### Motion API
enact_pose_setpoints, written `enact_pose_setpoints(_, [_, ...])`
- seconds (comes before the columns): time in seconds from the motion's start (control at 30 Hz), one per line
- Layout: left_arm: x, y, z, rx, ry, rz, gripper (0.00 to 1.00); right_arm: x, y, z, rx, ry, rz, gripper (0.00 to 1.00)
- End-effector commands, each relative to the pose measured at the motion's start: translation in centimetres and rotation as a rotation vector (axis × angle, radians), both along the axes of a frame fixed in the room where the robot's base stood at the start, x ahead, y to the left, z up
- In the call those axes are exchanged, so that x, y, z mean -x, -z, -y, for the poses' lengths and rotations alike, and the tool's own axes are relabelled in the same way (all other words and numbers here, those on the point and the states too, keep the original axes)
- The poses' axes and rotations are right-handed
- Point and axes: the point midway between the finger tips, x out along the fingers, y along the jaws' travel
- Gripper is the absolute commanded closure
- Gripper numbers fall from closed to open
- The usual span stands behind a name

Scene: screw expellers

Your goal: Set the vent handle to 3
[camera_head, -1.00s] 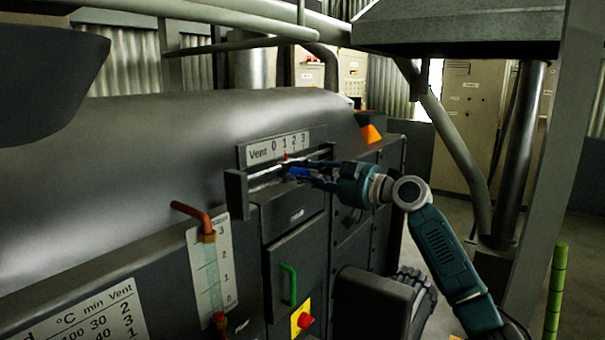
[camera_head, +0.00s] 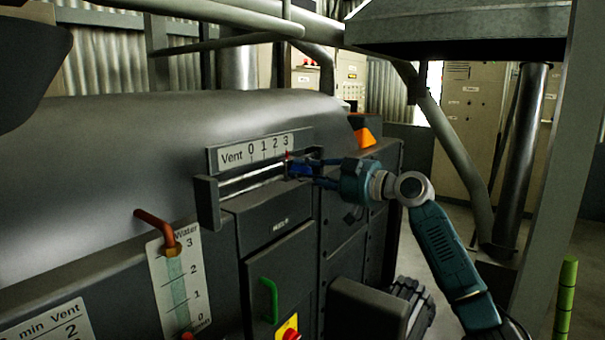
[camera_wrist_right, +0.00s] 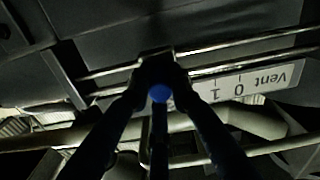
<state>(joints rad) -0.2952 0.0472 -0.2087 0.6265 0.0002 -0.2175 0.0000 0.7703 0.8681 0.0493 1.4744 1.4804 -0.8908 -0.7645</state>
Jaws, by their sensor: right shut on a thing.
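The vent scale (camera_head: 232,157) is a white plate marked "Vent 0 1 2 3" on the dark machine, above two horizontal rails. The blue vent handle (camera_head: 299,170) sits on the rails at the right end of the scale. Its small red pointer (camera_head: 287,155) stands under the 3. My right gripper (camera_head: 308,170) is shut on the handle, reaching in from the right. In the right wrist view the fingers close around the round blue handle end (camera_wrist_right: 159,93) and hide the upper numbers of the upside-down scale (camera_wrist_right: 250,82). My left gripper is not in view.
A water gauge (camera_head: 178,285) with an orange-brown lever (camera_head: 155,228) is at the lower left. A green door handle (camera_head: 269,299) is below the rails. An orange piece (camera_head: 365,138) sits behind.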

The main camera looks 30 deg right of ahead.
Motion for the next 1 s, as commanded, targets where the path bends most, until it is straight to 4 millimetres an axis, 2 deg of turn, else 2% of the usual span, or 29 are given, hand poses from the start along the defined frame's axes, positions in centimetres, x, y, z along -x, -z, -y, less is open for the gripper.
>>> enact_pose_setpoints(0.03, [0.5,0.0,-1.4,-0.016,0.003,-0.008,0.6,0.1,-1.0,0.4,-0.004,0.009,0.021,1.0])
enact_pose_setpoints(0.07, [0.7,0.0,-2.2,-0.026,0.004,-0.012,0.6,0.1,-1.0,0.4,-0.004,0.009,0.021,0.79])
enact_pose_setpoints(0.13, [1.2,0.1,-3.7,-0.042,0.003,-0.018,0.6,0.1,-1.1,0.3,-0.004,0.008,0.022,0.65])
enact_pose_setpoints(0.17, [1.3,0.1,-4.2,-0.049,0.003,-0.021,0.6,0.1,-1.0,0.3,-0.004,0.007,0.021,0.62])
enact_pose_setpoints(0.27, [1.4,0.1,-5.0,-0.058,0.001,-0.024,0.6,0.1,-0.8,0.2,-0.004,0.004,0.018,0.62])
enact_pose_setpoints(0.37, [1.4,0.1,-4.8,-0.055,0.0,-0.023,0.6,0.1,-0.7,0.1,-0.004,0.002,0.015,0.62])
enact_pose_setpoints(0.43, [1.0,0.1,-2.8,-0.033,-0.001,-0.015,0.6,0.1,-0.6,0.0,-0.003,0.001,0.014,0.62])
enact_pose_setpoints(0.57, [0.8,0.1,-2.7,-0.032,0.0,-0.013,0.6,0.9,-0.5,0.4,-0.003,0.001,0.012,0.62])
enact_pose_setpoints(1.0, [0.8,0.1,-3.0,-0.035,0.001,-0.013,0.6,8.6,-0.5,3.7,-0.004,0.004,0.012,0.62])
